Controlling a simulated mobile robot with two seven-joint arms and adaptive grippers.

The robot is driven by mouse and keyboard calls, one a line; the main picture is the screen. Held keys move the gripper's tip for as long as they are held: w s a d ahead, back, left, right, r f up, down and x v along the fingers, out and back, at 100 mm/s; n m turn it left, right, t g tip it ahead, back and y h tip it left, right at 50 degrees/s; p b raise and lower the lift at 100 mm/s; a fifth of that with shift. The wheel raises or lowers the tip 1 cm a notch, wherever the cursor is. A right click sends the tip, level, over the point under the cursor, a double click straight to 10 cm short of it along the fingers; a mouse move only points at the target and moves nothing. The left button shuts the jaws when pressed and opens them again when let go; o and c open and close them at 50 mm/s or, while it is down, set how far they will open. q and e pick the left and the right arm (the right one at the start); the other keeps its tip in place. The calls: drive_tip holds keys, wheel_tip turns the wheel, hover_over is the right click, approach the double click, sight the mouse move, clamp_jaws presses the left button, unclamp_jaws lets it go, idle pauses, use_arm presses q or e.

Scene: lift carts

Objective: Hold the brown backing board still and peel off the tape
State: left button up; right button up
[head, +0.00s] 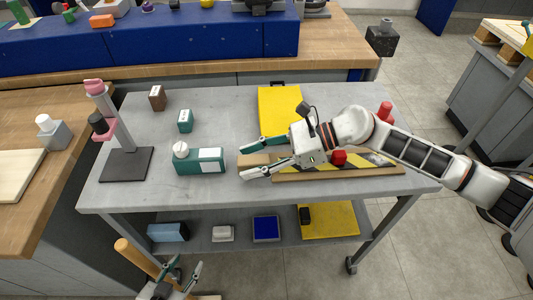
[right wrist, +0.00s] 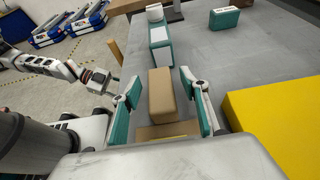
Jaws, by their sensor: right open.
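The brown backing board (head: 350,176) lies flat on the grey cart top, with black-and-yellow striped tape (head: 375,160) on it. My right arm covers part of both. A red piece (head: 339,157) shows over the board by my wrist. A tan block (head: 250,159) sits at the board's left end. My right gripper (head: 241,163) is open, its fingers on either side of the block; the right wrist view shows the block (right wrist: 160,92) between and beyond them, and the board's end (right wrist: 150,132) below. My left gripper (head: 188,264) is open and empty, low in front of the cart.
A teal box (head: 185,166) with a white roll, a pink-and-black stand (head: 128,164) and small boxes stand left on the cart. A red cylinder (head: 385,110) stands behind my right arm. A wooden post (head: 135,256) is beside my left gripper.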

drive_tip(key=shift+x, duration=1.05)
drive_tip(key=c, duration=0.3)
drive_tip(key=c, duration=0.9)
drive_tip(key=shift+c, duration=0.2)
